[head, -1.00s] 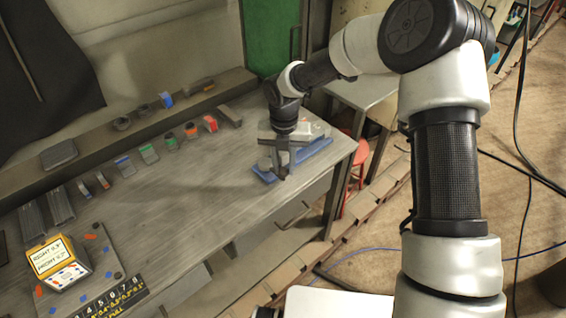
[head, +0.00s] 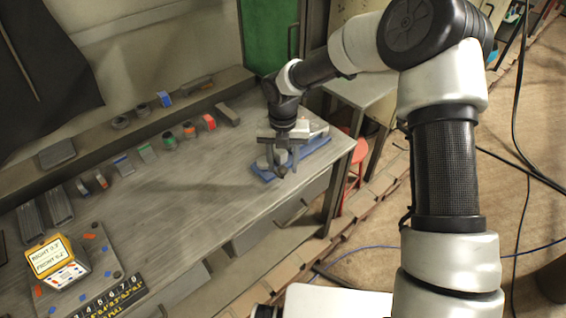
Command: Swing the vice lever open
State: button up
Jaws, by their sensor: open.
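The vice stands on a blue base (head: 319,144) at the right end of the workbench (head: 205,195). A pale grey part of the vice (head: 263,161) shows just left of my fingers, and a light block shows behind my gripper. My gripper (head: 282,170) points down over the vice, in front of it from this view, with its two fingers apart. I cannot tell whether a finger touches the vice. The lever is not clearly made out; it is small and partly hidden by my gripper.
A row of small coloured items (head: 148,152) runs along the back of the bench. A yellow and white box (head: 58,262) with writing stands on a board at the left. A red stool (head: 352,170) is beyond the bench's right end. The bench middle is clear.

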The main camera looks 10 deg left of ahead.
notch_tip(320, 180, up, 17)
jog(key=shift+r, duration=0.2)
dwell(0.6)
